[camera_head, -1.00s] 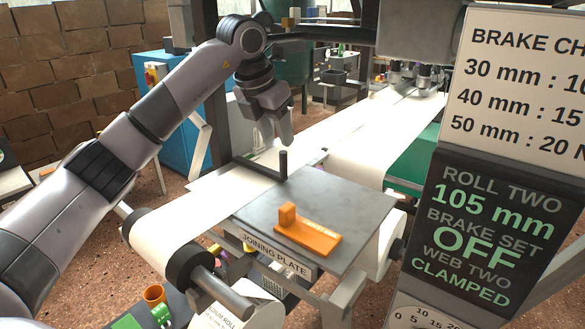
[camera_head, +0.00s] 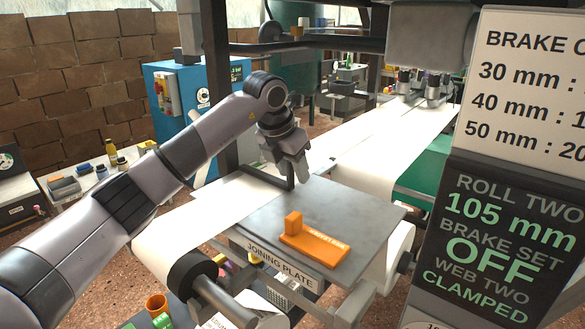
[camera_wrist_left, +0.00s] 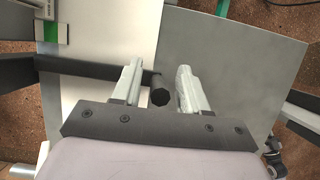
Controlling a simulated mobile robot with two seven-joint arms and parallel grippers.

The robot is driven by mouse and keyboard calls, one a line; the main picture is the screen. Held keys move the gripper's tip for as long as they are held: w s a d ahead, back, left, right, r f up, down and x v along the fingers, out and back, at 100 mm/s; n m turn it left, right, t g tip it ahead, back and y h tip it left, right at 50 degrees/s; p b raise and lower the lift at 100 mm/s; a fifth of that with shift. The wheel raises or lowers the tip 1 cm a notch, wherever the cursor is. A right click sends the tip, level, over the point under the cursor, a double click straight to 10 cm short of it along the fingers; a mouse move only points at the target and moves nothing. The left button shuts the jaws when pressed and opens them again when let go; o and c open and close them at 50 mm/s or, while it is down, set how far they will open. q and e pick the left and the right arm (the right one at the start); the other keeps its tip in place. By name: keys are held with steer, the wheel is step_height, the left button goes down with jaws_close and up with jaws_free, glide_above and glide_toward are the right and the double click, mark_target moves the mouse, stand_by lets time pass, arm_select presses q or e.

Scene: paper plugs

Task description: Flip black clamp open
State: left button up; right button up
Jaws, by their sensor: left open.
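The black clamp (camera_head: 262,177) lies as a bar across the white paper web (camera_head: 205,207) at the left edge of the joining plate (camera_head: 365,208). Its upright black handle stands at the plate end of the bar. My left gripper (camera_head: 291,168) is over this handle, coming from above. In the left wrist view the clamp bar (camera_wrist_left: 90,68) runs in from the left, and the handle (camera_wrist_left: 159,92) stands between the two open fingers of my left gripper (camera_wrist_left: 160,75). A gap shows on the handle's right. My right gripper is out of view.
An orange tool (camera_head: 314,245) lies on the plate. A dark sign panel (camera_head: 500,235) reading "WEB TWO CLAMPED" stands close at right. A roll (camera_head: 190,272) is below the web at left. The plate's right part is bare.

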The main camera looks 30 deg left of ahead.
arm_select(q)
jaws_close()
steer(key=shift+a+r+p, duration=0.15)
steer(key=shift+r+p, duration=0.3)
steer(key=shift+p, duration=0.1)
steer(key=a+r+n+h+p, duration=0.1)
steer(key=a+r+h+p, duration=0.2)
steer(key=r+h+p, duration=0.2)
steer(key=r+p, duration=0.1)
steer(key=p, duration=0.2)
steer(key=shift+w+a+r+g, duration=0.15)
steer(key=shift+w+a+g, duration=0.1)
steer(key=shift+g, duration=0.05)
jaws_free()
steer(key=v, duration=0.7)
steer(key=shift+b, duration=0.3)
